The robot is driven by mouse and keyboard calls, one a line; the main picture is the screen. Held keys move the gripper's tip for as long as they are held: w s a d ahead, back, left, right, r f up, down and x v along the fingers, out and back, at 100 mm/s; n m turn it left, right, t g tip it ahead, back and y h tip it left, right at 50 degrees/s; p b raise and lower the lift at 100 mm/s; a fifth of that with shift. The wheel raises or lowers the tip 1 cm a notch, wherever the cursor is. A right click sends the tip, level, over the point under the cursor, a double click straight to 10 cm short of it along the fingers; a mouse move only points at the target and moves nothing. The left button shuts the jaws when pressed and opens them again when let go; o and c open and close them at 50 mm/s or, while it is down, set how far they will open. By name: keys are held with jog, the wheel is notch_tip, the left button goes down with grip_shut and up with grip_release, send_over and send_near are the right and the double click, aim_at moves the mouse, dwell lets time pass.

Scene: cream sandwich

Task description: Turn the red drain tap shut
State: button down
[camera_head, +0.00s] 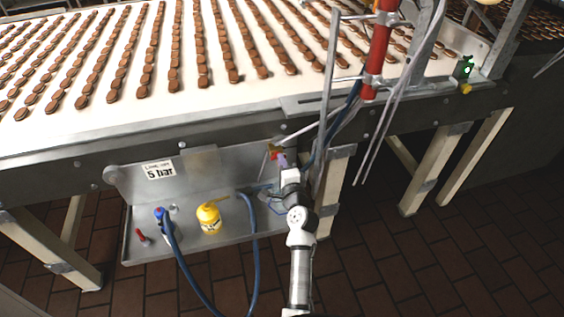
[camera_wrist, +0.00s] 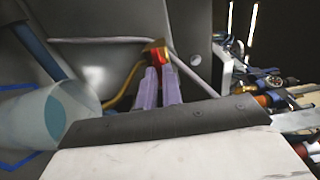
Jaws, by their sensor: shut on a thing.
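The red drain tap (camera_wrist: 160,57) shows in the wrist view as a small red piece with brass-coloured metal, at the tips of my fingers. In the head view it is a small red spot (camera_head: 275,154) under the conveyor's front edge, at the right end of the metal back panel. My gripper (camera_wrist: 160,71), with two purple fingers, is shut on the tap. In the head view my gripper (camera_head: 282,160) reaches up to it from below. The fingers hide part of the tap, and I cannot tell its turn angle.
A translucent bluish bowl (camera_wrist: 58,115) and a curved brass-coloured tube (camera_wrist: 126,84) are close at left in the wrist view. The tray (camera_head: 185,252) holds a yellow bottle (camera_head: 208,219), a blue hose (camera_head: 180,257) and a small red item (camera_head: 142,238). A red upright pipe (camera_head: 380,48) stands right.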

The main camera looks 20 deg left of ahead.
dwell(0.3)
jog(key=c, duration=1.6)
grip_release()
jog(key=shift+o, duration=0.2)
jog(key=shift+s+d, duration=0.1)
jog(key=shift+s, duration=0.05)
